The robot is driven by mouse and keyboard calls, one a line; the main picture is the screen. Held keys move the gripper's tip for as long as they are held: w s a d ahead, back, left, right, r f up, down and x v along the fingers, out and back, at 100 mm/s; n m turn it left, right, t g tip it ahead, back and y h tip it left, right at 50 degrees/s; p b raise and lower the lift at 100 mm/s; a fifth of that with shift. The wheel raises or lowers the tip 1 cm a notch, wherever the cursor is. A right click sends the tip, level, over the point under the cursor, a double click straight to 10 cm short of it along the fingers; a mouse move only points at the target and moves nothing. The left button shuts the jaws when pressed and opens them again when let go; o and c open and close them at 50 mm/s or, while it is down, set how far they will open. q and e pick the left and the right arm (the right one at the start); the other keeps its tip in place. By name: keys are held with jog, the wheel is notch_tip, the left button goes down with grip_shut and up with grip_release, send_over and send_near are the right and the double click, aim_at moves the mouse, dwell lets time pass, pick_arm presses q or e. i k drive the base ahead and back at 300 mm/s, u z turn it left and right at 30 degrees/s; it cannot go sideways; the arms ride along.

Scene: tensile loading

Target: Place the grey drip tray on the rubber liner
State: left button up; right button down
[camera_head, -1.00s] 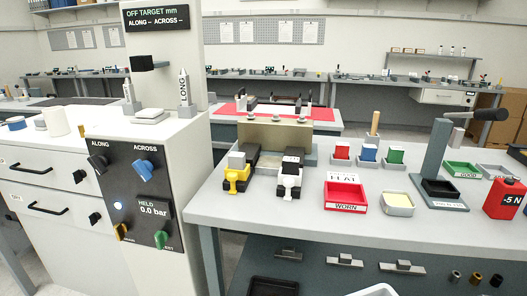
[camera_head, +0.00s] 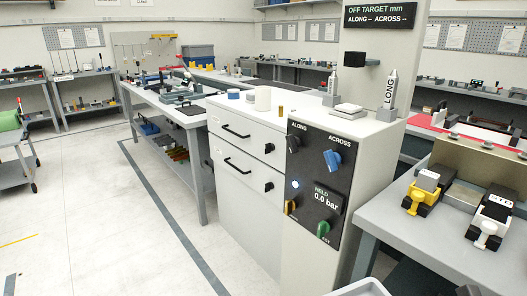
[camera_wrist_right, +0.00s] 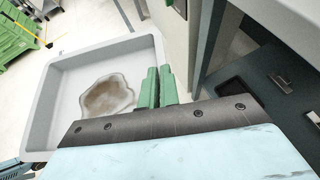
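The grey drip tray (camera_wrist_right: 52,112) fills the left of the right wrist view. It is a shallow, light grey rectangular tray with a brown stained puddle on its floor. My right gripper (camera_wrist_right: 158,88) has green fingers close together on the tray's near right rim, and the tray is held above the floor. A pale corner of the tray (camera_head: 363,288) shows at the bottom of the head view. I cannot pick out the rubber liner with certainty. My left gripper is in neither view.
A white cabinet (camera_head: 245,190) with drawers and a knob panel (camera_head: 318,185) stands ahead. A grey bench (camera_head: 420,225) with clamps is at right. A workbench (camera_head: 185,115) with tools is behind left. The floor (camera_head: 110,215) at left is open.

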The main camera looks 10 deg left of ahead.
aim_at(193, 110)
jog(key=u, duration=1.6)
jog(key=i, duration=6.9)
jog(key=z, duration=3.6)
